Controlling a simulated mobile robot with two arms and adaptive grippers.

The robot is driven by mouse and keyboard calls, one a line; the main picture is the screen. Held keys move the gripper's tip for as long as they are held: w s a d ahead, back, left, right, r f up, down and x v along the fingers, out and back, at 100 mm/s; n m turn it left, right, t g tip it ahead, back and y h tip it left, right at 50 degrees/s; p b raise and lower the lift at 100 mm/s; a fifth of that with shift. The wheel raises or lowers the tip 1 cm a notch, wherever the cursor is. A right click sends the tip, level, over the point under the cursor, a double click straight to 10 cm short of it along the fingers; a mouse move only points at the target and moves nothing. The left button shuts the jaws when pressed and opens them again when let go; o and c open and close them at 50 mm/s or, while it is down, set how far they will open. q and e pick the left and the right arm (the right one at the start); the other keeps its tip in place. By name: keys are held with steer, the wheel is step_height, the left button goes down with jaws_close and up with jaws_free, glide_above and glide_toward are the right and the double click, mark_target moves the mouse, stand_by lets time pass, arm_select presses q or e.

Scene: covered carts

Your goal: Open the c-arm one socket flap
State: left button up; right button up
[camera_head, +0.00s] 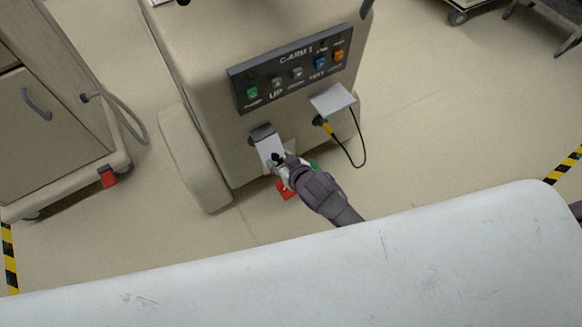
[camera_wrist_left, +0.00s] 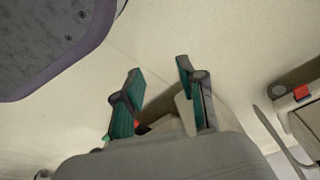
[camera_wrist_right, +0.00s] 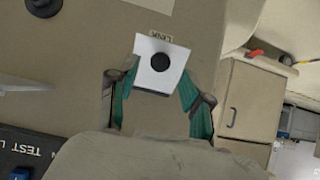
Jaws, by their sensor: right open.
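The c-arm one cart (camera_head: 205,75) stands ahead, with a dark button panel (camera_head: 295,68) marked C-ARM 1. Below the panel, a pale socket flap (camera_head: 267,146) hangs under a dark hinge. In the right wrist view, the flap (camera_wrist_right: 145,76) is a light square with a black round knob (camera_wrist_right: 160,62), near a LINK label. My right gripper (camera_head: 282,164) is open at the flap's lower end; its fingers (camera_wrist_right: 158,88) lie on either side of it. Contact cannot be told. My left gripper (camera_wrist_left: 159,70) is open and empty, outside the head view.
A second pale flap (camera_head: 333,98) sticks out on the right of the cart front, with a yellow-and-black plug (camera_head: 323,123) and hanging black cable (camera_head: 358,158) below. A red pedal (camera_head: 286,191) is at the cart's base. Another cart (camera_head: 50,130) stands left, with clear floor between.

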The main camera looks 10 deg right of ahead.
steer(key=v, duration=0.8)
steer(key=shift+s+r, duration=0.25)
steer(key=shift+d, duration=0.1)
steer(key=shift+c, duration=0.2)
